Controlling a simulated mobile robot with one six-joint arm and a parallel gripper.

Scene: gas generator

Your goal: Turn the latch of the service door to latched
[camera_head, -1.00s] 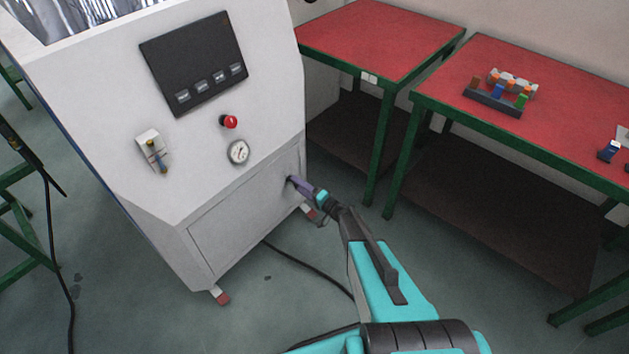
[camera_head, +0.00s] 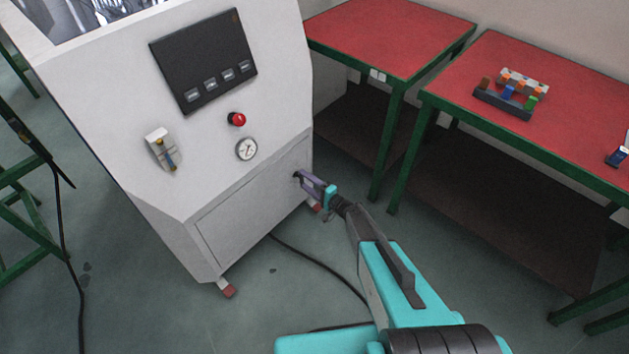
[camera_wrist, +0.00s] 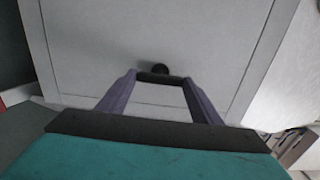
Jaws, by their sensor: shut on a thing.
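The service door (camera_head: 250,209) is the low panel on the front of the white machine, and it looks closed. Its black latch (camera_head: 296,175) sits near the door's upper right corner. In the wrist view the latch (camera_wrist: 159,77) shows as a dark bar with a round knob behind it, lying across the picture between my purple fingertips. My gripper (camera_head: 306,180) is at the latch. The wrist view shows the two fingers of my gripper (camera_wrist: 160,80) at either end of the bar, shut on it. I cannot tell from the latch whether it is latched.
Above the door are a gauge (camera_head: 246,149), a red button (camera_head: 237,119) and a small switch (camera_head: 161,149). Red-topped tables (camera_head: 390,35) with green legs stand to the right. A black cable (camera_head: 318,262) lies on the floor below my arm.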

